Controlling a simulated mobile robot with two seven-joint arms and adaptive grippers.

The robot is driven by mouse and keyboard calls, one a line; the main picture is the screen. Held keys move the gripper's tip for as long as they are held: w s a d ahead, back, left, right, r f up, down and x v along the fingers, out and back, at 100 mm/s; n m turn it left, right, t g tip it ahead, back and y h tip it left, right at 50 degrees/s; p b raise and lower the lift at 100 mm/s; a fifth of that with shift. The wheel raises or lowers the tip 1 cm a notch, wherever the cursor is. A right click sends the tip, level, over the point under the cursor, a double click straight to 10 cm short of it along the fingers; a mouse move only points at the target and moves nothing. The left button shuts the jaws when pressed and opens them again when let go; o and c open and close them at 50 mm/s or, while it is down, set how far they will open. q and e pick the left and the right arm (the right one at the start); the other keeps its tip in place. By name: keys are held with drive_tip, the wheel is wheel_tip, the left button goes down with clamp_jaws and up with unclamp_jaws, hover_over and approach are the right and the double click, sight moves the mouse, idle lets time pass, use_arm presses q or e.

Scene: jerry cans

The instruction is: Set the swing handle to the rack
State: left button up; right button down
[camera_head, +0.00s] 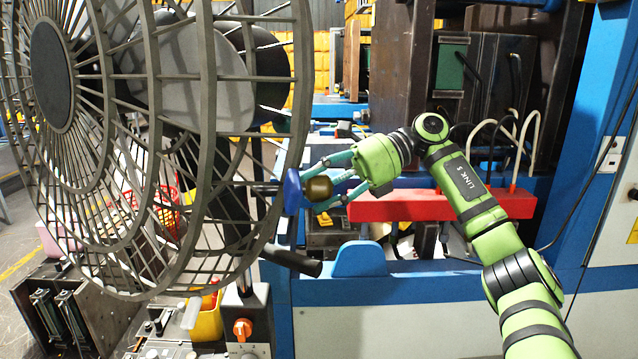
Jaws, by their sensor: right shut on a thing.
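My right gripper (322,188) reaches in from the right, its teal fingers closed around a rounded brown-gold grip. This grip (318,188) appears to belong to the swing handle. A blue piece sits at its left end, and a dark rod runs on leftward behind the fan cage. The grip is held roughly level, in front of the blue machine. The rod's far end is hidden by the fan. I cannot tell which part of the scene is the rack. My left gripper is not in view.
A large grey fan cage (208,70) fills the left, close to my right gripper. A red bar (400,206) lies just below and behind my right wrist, with pale bent rods (531,138) at its right. A yellow container (205,322) and an orange knob (242,328) are low left.

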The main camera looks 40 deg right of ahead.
drive_tip(key=shift+w+f, duration=0.1)
drive_tip(key=shift+f, duration=0.05)
drive_tip(key=c, duration=0.6)
unclamp_jaws()
drive_tip(key=shift+w+d, duration=0.15)
drive_tip(key=shift+w, duration=0.05)
drive_tip(key=shift+s+d+r, duration=0.2)
drive_tip(key=shift+d+r, duration=0.1)
drive_tip(key=v, duration=1.1)
drive_tip(key=shift+d+f, duration=0.1)
drive_tip(key=shift+d, duration=0.1)
